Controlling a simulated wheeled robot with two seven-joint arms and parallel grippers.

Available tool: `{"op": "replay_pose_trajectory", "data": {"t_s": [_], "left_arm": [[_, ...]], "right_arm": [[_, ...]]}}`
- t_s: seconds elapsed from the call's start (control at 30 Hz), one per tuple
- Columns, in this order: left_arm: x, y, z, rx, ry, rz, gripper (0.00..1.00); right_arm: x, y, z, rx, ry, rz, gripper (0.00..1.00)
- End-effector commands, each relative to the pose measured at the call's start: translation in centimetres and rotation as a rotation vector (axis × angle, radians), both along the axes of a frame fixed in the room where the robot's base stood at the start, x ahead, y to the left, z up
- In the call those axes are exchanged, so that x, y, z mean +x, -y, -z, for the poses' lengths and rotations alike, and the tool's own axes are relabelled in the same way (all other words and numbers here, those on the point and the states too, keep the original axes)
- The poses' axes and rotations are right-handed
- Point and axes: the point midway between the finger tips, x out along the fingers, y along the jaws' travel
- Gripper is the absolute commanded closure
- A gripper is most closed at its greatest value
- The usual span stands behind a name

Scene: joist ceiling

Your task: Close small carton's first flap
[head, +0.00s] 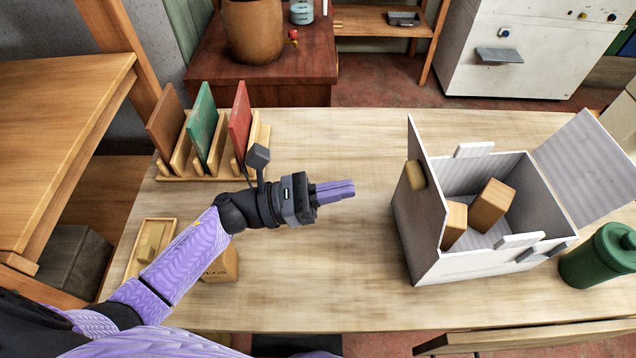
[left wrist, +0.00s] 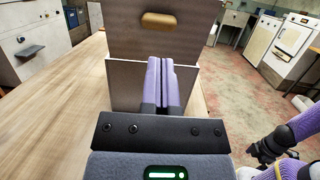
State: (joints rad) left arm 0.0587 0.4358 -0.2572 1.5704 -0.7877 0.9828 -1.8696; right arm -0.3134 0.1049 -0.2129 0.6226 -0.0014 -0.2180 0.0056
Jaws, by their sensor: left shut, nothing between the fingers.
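The small carton (head: 420,235) is pale grey and stands open on the right of the table. Its left flap (head: 416,143) stands nearly upright and has a tan oval patch. The flap (left wrist: 190,38) also shows in the left wrist view, above the carton wall (left wrist: 125,85). The right flap (head: 585,150) leans outward to the right; small far and near flaps are also open. Two wooden blocks (head: 491,205) lie inside. My left gripper (head: 352,189) is shut and empty, left of the carton and apart from it. My right gripper (left wrist: 265,150) shows only partly in the left wrist view.
A green bottle (head: 600,258) stands right of the carton. A wooden rack (head: 215,165) with upright boards stands at the back left. A small tray (head: 150,245) and a wooden block (head: 222,265) lie near my left arm. The table (head: 330,265) is clear in the middle.

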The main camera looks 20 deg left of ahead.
Motion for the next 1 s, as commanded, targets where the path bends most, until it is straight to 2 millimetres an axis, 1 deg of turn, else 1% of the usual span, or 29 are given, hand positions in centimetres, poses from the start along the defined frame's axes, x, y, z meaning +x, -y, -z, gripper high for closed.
{"op": "replay_pose_trajectory", "data": {"t_s": [0.03, 0.2, 0.3, 0.4, 0.53, 0.83, 1.0], "left_arm": [[0.4, 1.0, -0.6, -0.004, 0.003, 0.001, 1.00], [1.8, 4.0, -1.3, -0.003, 0.001, 0.000, 1.00], [2.4, 5.4, -1.5, -0.004, -0.001, -0.001, 1.00], [2.7, 6.2, -1.7, -0.003, -0.001, -0.001, 1.00], [2.9, 6.6, -1.7, -0.001, -0.003, -0.001, 1.00], [2.9, 6.6, -1.7, 0.000, -0.003, -0.001, 1.00], [3.0, 6.8, -2.2, 0.022, -0.011, -0.001, 1.00]], "right_arm": [[0.1, 0.0, -0.3, -0.001, 0.002, 0.000, 0.00], [0.4, 0.0, -0.7, 0.000, 0.009, 0.000, 0.00], [0.6, 0.0, -0.9, 0.000, 0.012, -0.001, 0.00], [0.7, 0.0, -0.9, 0.000, 0.014, -0.001, 0.00], [0.8, 0.0, -1.0, -0.001, 0.015, -0.001, 0.00], [0.8, 0.0, -1.0, 0.000, 0.014, 0.000, 0.00], [0.9, -0.1, -1.7, 0.001, 0.017, 0.000, 0.00]]}}
